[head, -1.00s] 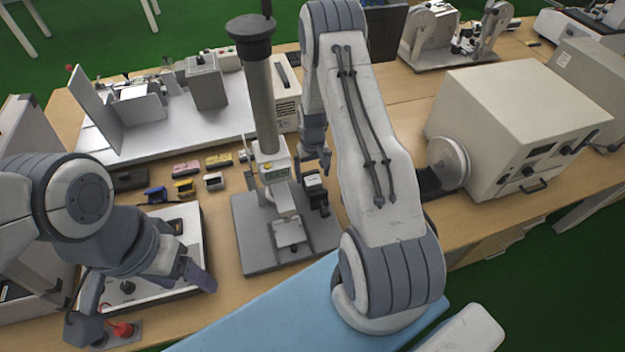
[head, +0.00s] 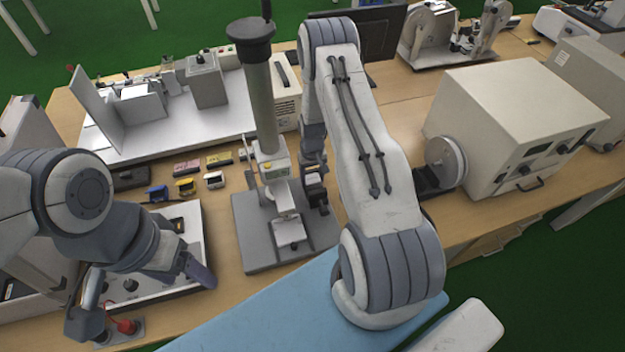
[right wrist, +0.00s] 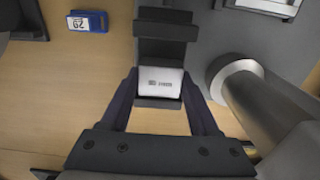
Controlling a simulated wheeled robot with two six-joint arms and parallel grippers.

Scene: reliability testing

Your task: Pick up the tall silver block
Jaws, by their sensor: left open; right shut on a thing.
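A pale silver block (right wrist: 161,82) with small dark print shows in the right wrist view, framed by dark parts above and below. My right gripper (right wrist: 160,98) is shut on it, one dark finger at each side. In the head view my right gripper (head: 313,166) is beside the grey column of the test stand, and the block is mostly hidden by the fingers and too small to make out. My left gripper (head: 148,300) is open and empty over the panel box at the front left.
The test stand's base (head: 262,250) and tall column (head: 260,100) stand close left of my right gripper. Small blocks, blue (head: 158,193), yellow (head: 185,187) and silver (head: 214,180), lie further left. A beige machine (head: 510,120) fills the right side.

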